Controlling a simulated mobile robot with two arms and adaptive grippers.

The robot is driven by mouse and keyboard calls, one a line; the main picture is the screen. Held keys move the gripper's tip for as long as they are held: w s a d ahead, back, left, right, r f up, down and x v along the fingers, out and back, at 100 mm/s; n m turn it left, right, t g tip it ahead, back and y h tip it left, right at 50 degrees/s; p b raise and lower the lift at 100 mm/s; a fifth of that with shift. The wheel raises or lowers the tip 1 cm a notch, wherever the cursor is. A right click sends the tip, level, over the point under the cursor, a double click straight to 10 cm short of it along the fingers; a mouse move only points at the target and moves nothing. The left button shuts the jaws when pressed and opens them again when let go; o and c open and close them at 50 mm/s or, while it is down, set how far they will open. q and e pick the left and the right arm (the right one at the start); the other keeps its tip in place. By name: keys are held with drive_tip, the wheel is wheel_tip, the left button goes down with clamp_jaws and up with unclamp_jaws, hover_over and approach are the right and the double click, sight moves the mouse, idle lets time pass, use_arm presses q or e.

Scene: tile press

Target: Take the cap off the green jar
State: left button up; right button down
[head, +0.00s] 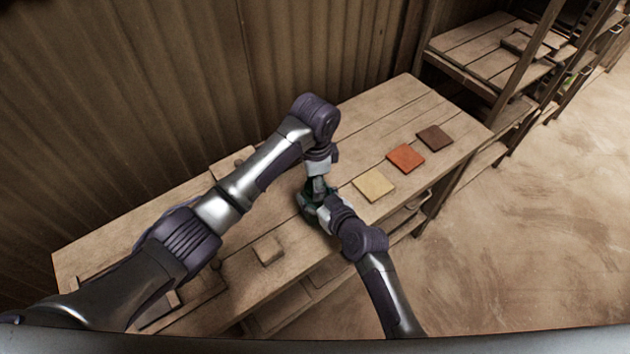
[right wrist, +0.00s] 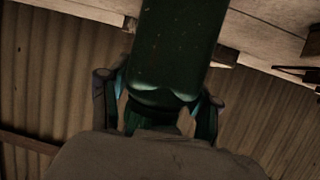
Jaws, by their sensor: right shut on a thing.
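The dark green jar (head: 309,207) stands on the wooden table, mostly hidden between my two grippers. In the right wrist view the jar (right wrist: 178,45) fills the upper middle. My right gripper (head: 325,210) reaches it from the front right and is shut on it; its fingers (right wrist: 160,105) lie on both sides of the jar in the right wrist view. My left gripper (head: 319,186) comes down from above onto the top of the jar. Its fingers are too small and covered to show whether they are open or shut. I cannot make out the cap.
Yellow (head: 373,185), orange (head: 405,158) and dark brown (head: 435,137) square tiles lie on the table (head: 350,120) to the right of the jar. A small wooden block (head: 268,250) lies to the front left. A corrugated wall stands behind; a shelf rack (head: 485,50) stands at the back right.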

use_arm(q)
drive_tip(key=c, duration=0.4)
use_arm(e)
drive_tip(key=shift+f, duration=0.1)
use_arm(q)
drive_tip(key=n, duration=0.6)
drive_tip(key=shift+r, duration=0.25)
drive_tip(key=shift+r, duration=0.9)
drive_tip(key=shift+r, duration=2)
use_arm(e)
drive_tip(key=shift+c, duration=0.8)
unclamp_jaws()
